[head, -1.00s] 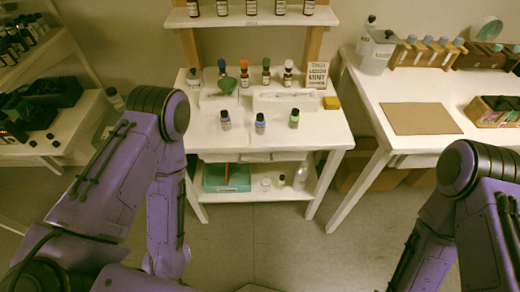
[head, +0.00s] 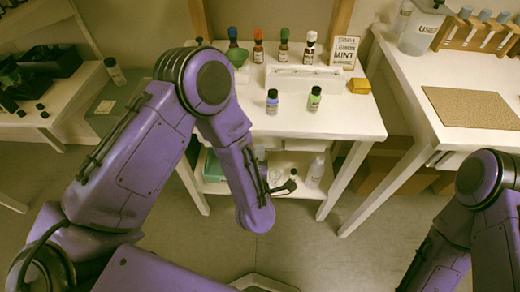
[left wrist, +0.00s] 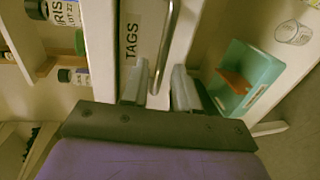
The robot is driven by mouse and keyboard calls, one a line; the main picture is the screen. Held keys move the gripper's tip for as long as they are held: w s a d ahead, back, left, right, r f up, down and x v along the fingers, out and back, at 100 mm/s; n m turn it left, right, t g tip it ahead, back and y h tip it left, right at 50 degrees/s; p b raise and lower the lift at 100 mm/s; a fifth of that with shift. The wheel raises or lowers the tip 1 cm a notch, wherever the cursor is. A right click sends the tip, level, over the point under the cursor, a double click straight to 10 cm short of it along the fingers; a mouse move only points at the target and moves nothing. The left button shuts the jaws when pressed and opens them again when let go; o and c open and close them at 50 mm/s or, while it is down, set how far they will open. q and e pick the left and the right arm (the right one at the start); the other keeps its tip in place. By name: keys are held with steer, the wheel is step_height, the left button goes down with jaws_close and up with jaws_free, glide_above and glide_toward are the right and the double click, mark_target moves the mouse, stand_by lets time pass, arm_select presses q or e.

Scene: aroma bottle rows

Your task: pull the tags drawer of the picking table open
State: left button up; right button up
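The picking table (head: 340,122) is white and stands in front of me, with small bottles on top. The tags drawer (left wrist: 129,75) shows in the left wrist view as a white front labelled TAGS with a metal bar handle (left wrist: 167,45). In the head view my left arm covers part of the table front, and I cannot pick out this drawer there. My left gripper (left wrist: 160,82) is open at the drawer front, with the near end of the handle between its two fingers. I cannot tell whether a finger touches it. My right gripper is out of view.
A teal tray (left wrist: 248,78) sits on the lower shelf beside the drawer. A second white table (head: 440,80) stands at the right. The floor between is clear.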

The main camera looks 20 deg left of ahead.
arm_select(q)
steer(key=x, duration=0.3)
steer(key=shift+w+a+f, duration=0.1)
steer(key=shift+w+f, duration=0.05)
steer(key=shift+w, duration=0.2)
jaws_close()
steer(key=shift+s, duration=0.15)
